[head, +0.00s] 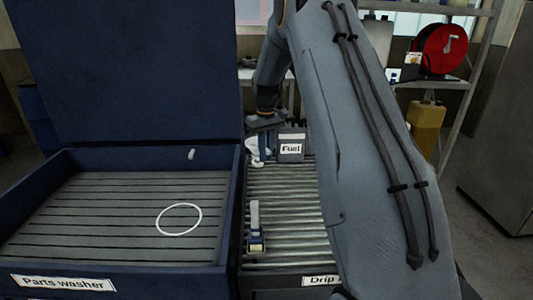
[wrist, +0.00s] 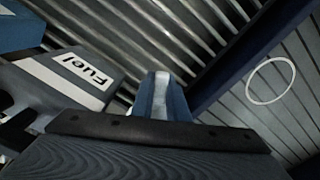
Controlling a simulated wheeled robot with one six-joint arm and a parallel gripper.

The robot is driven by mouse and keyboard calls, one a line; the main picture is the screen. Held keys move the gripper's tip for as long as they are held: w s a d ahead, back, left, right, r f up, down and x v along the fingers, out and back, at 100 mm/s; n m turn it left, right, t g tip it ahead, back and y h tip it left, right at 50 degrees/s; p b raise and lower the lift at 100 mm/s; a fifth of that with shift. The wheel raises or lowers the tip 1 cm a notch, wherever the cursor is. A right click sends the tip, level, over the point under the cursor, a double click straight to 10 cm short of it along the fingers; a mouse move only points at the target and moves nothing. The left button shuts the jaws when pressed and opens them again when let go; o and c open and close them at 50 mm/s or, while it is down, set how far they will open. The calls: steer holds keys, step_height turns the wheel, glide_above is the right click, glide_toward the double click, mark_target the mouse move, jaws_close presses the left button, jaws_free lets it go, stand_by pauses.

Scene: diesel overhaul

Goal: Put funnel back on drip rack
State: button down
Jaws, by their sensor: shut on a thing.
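My gripper (head: 263,142) is low over the far end of the drip rack (head: 285,215), by its left wall. It is shut. A small white shape (head: 254,155) at its jaws looks to be the funnel; most of it is hidden and its outline is unclear. In the wrist view a dark bar and a ribbed dark surface fill the bottom. A blue piece with a white strip (wrist: 161,97) stands beyond that bar. The funnel's shape does not show clearly there. I cannot tell whether the funnel touches the rack's slats.
A dark grey block labelled "Fuel" (head: 290,147) is close right of my gripper. A blue and white upright piece (head: 256,230) stands nearer on the rack. The parts washer (head: 120,205) with its raised lid is left; a white ring (head: 180,220) shows there. My arm hides the rack's right side.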

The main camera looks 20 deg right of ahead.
steer(key=shift+f, duration=0.1)
steer(key=shift+f+b, duration=0.35)
steer(key=shift+f, duration=0.7)
steer(key=c, duration=1.6)
jaws_free()
steer(key=shift+c, duration=0.2)
